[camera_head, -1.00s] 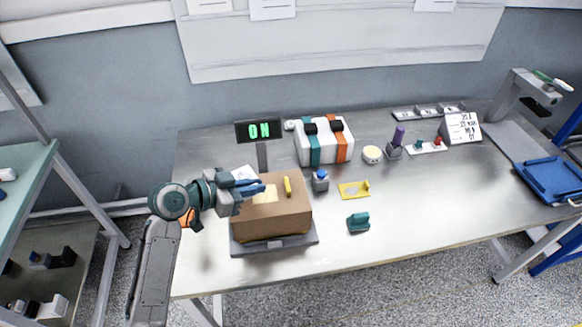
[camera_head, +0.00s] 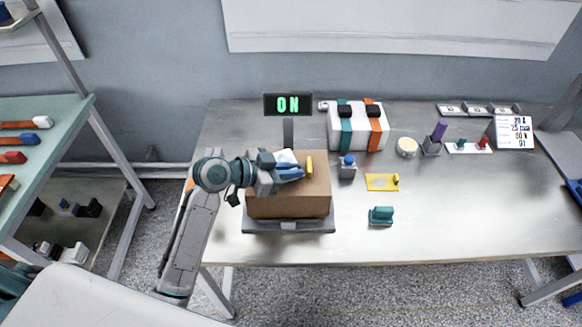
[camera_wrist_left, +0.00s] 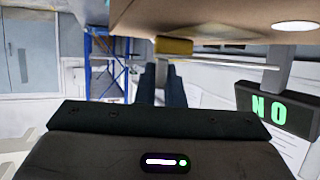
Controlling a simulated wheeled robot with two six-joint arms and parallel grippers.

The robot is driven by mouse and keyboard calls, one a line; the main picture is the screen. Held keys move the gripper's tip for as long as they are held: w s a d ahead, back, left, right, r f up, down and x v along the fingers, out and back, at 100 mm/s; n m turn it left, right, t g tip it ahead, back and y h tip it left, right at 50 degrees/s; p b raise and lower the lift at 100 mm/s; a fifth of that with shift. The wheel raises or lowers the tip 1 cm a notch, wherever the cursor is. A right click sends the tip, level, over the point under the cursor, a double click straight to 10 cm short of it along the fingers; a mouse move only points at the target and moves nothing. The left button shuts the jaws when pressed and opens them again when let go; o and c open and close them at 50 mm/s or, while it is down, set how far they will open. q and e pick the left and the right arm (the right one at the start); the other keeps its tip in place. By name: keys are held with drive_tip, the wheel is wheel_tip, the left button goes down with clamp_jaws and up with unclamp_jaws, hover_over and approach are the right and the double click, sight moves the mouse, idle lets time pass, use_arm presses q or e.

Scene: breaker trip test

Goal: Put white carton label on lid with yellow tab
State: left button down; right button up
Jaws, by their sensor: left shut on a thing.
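The brown carton (camera_head: 288,205) stands on a grey platform (camera_head: 255,229) at the left of the table. Whether the label touches the lid cannot be told. My right gripper is out of view.
An ON display (camera_head: 288,104) stands behind the carton. A blue-topped block (camera_head: 347,168), a yellow plate (camera_head: 380,182) and a teal block (camera_head: 381,215) lie to its right. A strapped white case (camera_head: 358,127) stands at the back. The front right table is clear.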

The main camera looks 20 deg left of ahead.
use_arm(q)
drive_tip(key=shift+s+f, duration=0.1)
drive_tip(key=shift+f, duration=0.4)
drive_tip(key=shift+a, duration=0.1)
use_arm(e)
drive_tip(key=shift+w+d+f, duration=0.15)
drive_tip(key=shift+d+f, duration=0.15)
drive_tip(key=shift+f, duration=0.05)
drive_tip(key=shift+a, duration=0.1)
use_arm(q)
drive_tip(key=shift+f, duration=0.1)
drive_tip(key=shift+f+b, duration=0.2)
drive_tip(key=shift+b, duration=0.2)
drive_tip(key=shift+f, duration=0.1)
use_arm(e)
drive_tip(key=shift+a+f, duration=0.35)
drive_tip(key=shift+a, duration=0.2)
use_arm(q)
drive_tip(key=shift+f+b, duration=0.25)
drive_tip(key=shift+b, duration=0.05)
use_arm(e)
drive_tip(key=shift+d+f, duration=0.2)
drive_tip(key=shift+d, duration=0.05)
use_arm(q)
drive_tip(key=c, duration=1.5)
unclamp_jaws()
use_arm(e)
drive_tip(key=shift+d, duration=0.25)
use_arm(q)
drive_tip(key=shift+o, duration=0.2)
